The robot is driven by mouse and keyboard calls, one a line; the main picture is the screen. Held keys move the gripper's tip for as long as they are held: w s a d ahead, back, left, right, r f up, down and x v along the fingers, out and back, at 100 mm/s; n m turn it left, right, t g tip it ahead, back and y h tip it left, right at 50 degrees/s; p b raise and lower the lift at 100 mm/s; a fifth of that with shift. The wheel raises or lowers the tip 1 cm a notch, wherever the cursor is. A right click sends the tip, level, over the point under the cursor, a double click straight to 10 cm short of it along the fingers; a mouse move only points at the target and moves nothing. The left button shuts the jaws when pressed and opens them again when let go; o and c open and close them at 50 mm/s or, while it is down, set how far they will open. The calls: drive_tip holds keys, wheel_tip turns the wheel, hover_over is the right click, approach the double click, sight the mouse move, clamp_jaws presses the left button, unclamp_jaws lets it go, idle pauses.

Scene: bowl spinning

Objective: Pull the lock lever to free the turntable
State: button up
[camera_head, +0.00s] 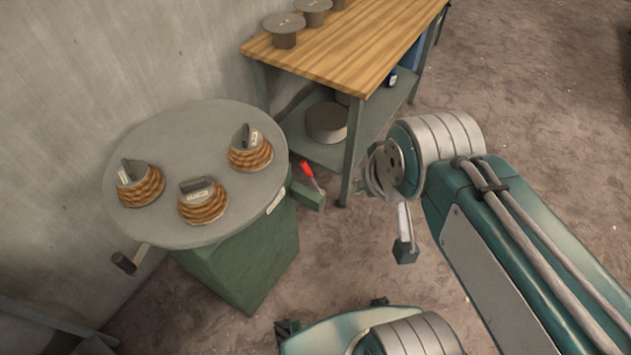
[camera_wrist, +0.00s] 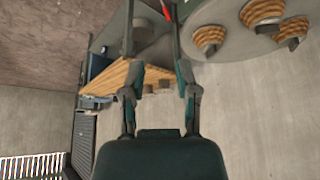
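The lock lever (camera_head: 307,172) has a red handle and sits at the right side of the green stand, by a green bracket (camera_head: 308,198). The grey round turntable (camera_head: 225,226) lies on top of the stand. In the wrist view, the red lever end (camera_wrist: 167,12) shows at the top edge, near the right fingertip; contact cannot be told. My gripper (camera_wrist: 153,38) is open, its two fingers well apart with nothing visibly held. In the head view my wrist is right of the lever with a gap, and the fingers are not clear.
Several striped bowls (camera_head: 205,207) with grey tops stand on the turntable. A crank handle (camera_head: 125,261) sticks out at the stand's lower left. A wood-topped workbench (camera_head: 340,50) stands behind, with grey spools (camera_head: 284,35) on top and a lower shelf.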

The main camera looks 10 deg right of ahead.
drive_tip(key=c, duration=0.5)
drive_tip(key=shift+w, duration=0.35)
clamp_jaws()
drive_tip(key=w+a+f+n+t, duration=0.15)
drive_tip(key=w+f+n, duration=0.5)
drive_tip(key=w, duration=0.65)
drive_tip(key=w+a+f+n+t, duration=0.15)
drive_tip(key=w+f+n, duration=0.5)
drive_tip(key=w, duration=0.65)
drive_tip(key=w+f+n+t, duration=0.1)
drive_tip(key=f+n, duration=0.2)
drive_tip(key=f, duration=0.6)
drive_tip(key=w+f+n+t, duration=0.1)
drive_tip(key=f+n+t, duration=0.1)
drive_tip(key=f, duration=0.7)
drive_tip(key=w+a+f+n+t, duration=0.1)
drive_tip(key=f+n, duration=0.3)
drive_tip(key=f, duration=0.5)
drive_tip(key=shift+w+f+t, duration=0.25)
drive_tip(key=shift+f+t, duration=0.15)
